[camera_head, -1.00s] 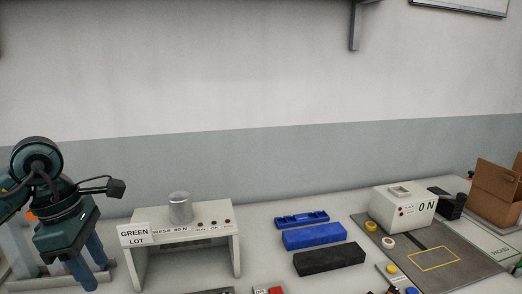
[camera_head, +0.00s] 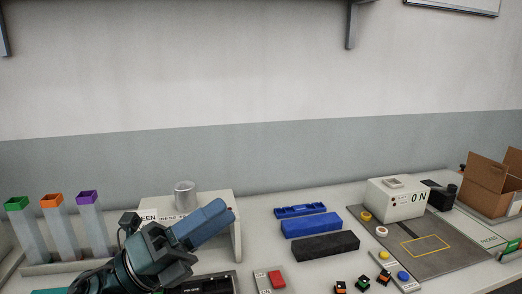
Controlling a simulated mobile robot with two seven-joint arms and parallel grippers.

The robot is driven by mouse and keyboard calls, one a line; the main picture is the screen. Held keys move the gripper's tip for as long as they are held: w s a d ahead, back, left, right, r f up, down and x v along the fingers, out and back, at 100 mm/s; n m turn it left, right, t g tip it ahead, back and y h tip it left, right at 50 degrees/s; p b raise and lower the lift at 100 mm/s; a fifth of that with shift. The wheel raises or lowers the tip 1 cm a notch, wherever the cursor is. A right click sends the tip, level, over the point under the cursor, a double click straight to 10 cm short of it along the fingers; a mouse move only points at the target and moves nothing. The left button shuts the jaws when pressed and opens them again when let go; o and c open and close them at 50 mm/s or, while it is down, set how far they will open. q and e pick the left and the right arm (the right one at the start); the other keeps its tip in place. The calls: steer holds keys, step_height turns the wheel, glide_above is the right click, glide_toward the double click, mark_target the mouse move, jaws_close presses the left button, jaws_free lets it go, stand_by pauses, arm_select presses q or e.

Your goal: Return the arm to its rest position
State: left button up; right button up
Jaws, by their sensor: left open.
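My left gripper (camera_head: 228,212) is in the lower left of the head view, its blue fingers pointing up and to the right. It is open and nothing shows between the fingers. In the picture it overlaps the white press stand (camera_head: 236,240), hiding much of its front and part of the sign (camera_head: 148,215) there. I cannot tell how far apart they are. My left arm comes in from the bottom left. My right gripper is not in view.
Three tubes with green (camera_head: 17,203), orange (camera_head: 51,200) and purple (camera_head: 87,197) tops stand at left. A metal cylinder (camera_head: 185,195) tops the stand. Blue (camera_head: 312,226) and black (camera_head: 320,246) blocks, a red button (camera_head: 276,279) and a white box (camera_head: 396,198) are to the right.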

arm_select(q)
steer(key=w+a+f+n+t+y, duration=0.25)
steer(key=a+n+t+y, duration=0.3)
steer(key=n+y, duration=0.4)
steer(key=w+a+f+n+t+y, duration=0.2)
steer(key=a+f+n+t+y, duration=0.3)
steer(key=n, duration=0.8)
steer(key=s+a+f+n+g+y, duration=0.2)
steer(key=a+f+n+g+y, duration=0.1)
steer(key=f+n+y, duration=0.55)
steer(key=s+f+n+g+h, duration=0.2)
steer(key=s+f+n+g, duration=0.3)
steer(key=s+f+g, duration=1.15)
steer(key=w+d+f+t+h+b, duration=0.1)
steer(key=d+f+t+b, duration=0.1)
steer(key=f+t, duration=0.3)
steer(key=d+f+m+t+h+b, duration=0.1)
steer(key=d+f+t, duration=0.3)
steer(key=f, duration=0.4)
steer(key=shift+w+f+t+h+b, duration=0.25)
steer(key=shift+w+t+h+b, duration=0.15)
steer(key=shift+t+h+b, duration=0.3)
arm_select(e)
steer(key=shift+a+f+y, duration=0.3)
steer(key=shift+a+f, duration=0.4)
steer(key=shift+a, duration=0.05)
